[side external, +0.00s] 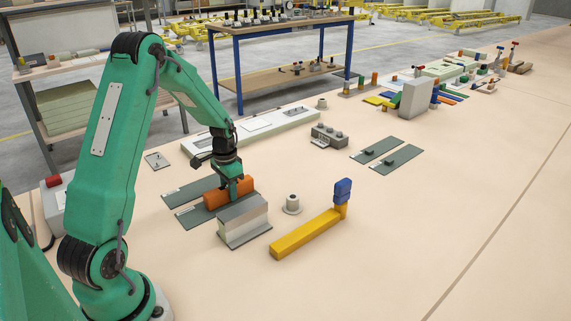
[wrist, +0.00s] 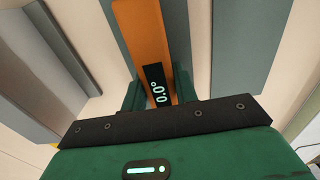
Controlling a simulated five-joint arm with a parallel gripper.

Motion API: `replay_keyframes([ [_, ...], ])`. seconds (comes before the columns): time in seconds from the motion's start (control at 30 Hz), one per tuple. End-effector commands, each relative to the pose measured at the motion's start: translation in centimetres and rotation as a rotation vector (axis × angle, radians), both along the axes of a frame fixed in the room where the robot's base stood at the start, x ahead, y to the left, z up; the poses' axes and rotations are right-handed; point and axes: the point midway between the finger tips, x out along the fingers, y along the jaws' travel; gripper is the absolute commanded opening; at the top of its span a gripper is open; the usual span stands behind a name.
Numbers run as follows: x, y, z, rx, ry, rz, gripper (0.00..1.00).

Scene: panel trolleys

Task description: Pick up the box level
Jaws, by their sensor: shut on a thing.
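The box level (side external: 213,199) is a long orange bar. In the side external view it lies over the dark grey-green plates (side external: 187,215), behind a metal rail block, which hides part of it. My gripper (side external: 236,188) points down and is shut on the level. In the wrist view, the level (wrist: 141,32) runs up from between the two green fingers of my gripper (wrist: 158,92).
The grey metal rail block (side external: 243,222) stands close in front of the level. A small pale flanged cylinder (side external: 292,204) and a yellow bar (side external: 304,234) with a blue-topped end are to the right. A grey box (side external: 329,136) stands behind.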

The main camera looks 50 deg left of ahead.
Motion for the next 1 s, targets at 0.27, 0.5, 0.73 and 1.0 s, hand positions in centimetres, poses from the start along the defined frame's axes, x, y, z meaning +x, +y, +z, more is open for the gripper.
replay_keyframes([
  [0.27, 0.1, 0.0, 0.5, 0.001, -0.002, 0.0, 0.0],
  [0.5, 0.1, 0.1, 2.9, 0.002, -0.004, 0.0, 0.0],
  [0.73, 0.1, -2.5, 5.6, 0.001, -0.003, -0.005, 0.0],
  [1.0, 0.1, -7.3, 8.4, 0.001, -0.003, -0.005, 0.0],
])
